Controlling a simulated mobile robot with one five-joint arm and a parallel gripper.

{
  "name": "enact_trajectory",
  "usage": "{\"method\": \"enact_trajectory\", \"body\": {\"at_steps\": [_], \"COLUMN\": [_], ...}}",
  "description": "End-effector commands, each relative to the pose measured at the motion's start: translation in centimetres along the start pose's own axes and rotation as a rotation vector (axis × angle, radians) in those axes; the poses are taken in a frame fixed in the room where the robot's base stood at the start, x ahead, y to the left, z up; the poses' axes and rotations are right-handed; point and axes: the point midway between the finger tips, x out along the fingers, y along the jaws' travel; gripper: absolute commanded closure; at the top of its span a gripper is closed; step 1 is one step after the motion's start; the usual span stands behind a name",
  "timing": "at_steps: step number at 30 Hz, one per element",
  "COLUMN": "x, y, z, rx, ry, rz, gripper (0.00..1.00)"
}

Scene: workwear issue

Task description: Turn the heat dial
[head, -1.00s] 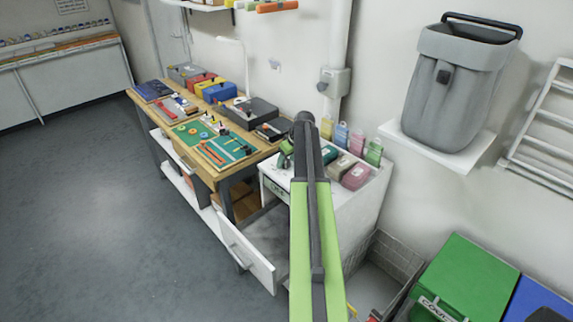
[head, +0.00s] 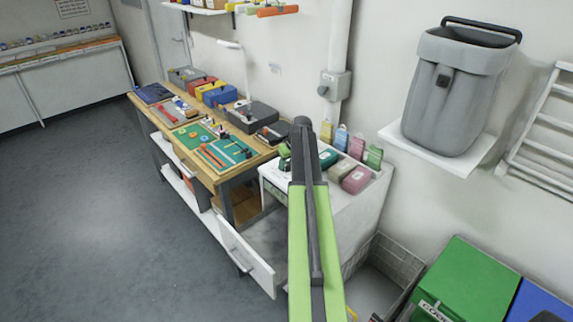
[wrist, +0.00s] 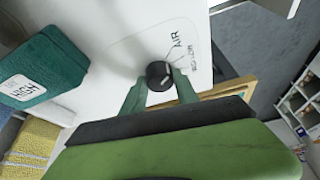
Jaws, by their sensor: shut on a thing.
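The heat dial (wrist: 158,72) is a small round black knob with a pale pointer mark, on a white panel in the wrist view. Dark lettering, including "AIR", is printed beside it. My gripper (wrist: 161,86) has its two green fingers on either side of the dial and is shut on it. In the head view my arm reaches over the white cabinet (head: 350,215), and the dial is hidden there.
A teal block (wrist: 40,68) marked "HIGH" lies left of the dial in the wrist view. Pink block (head: 356,180) and several coloured packs stand on the cabinet. Its white front (head: 246,258) stands open. A wooden workbench (head: 205,172) with tools adjoins it; open floor lies left.

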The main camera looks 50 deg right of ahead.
Motion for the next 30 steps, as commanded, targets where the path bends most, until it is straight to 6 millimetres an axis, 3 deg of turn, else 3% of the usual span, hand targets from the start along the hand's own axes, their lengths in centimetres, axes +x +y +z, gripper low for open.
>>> {"method": "enact_trajectory", "body": {"at_steps": [15,30], "x": [0.02,0.02], "y": [-0.28,-0.22], "z": [0.05,0.06], "rx": [0.288,0.351], "ry": [-0.002,-0.002], "rz": [0.119,0.145], "gripper": [1.00,1.00]}}
